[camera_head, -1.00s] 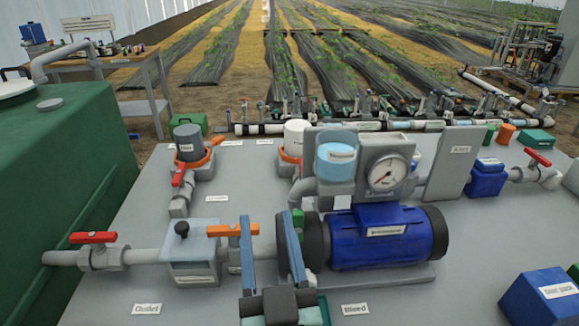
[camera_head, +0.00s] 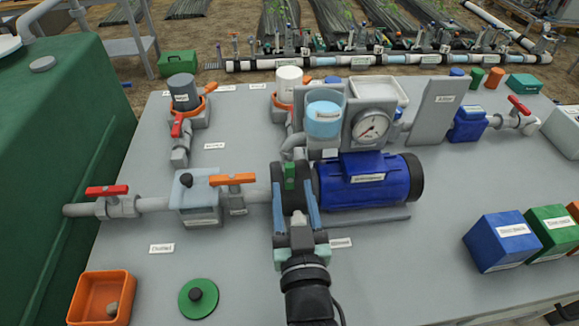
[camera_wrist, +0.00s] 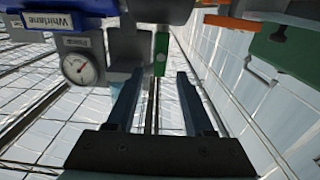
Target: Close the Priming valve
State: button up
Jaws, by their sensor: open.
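No label reading "Priming" is legible to me, so I cannot tell for certain which valve it is. A green upright handle (camera_head: 290,176) stands at the left end of the blue pump (camera_head: 385,180). My gripper (camera_head: 295,192) is open around the line of this handle, one blue finger on each side in the picture. In the wrist view the green handle (camera_wrist: 161,52) shows just beyond the gap of my open gripper (camera_wrist: 158,78); contact cannot be told. An orange-handled valve (camera_head: 232,179) sits on the pipe left of the pump, its handle lying along the pipe.
Red-handled valves stand at the tank outlet (camera_head: 107,190), behind (camera_head: 177,125) and far right (camera_head: 519,105). A pressure gauge (camera_head: 371,127) rises behind the pump. An orange bin (camera_head: 101,297) and green disc (camera_head: 198,297) lie front left; blue (camera_head: 500,240) and green boxes stand front right.

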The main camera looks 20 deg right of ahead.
aim_at(290, 174)
jog(key=x, duration=0.5)
jog(key=shift+w, duration=0.35)
grip_shut()
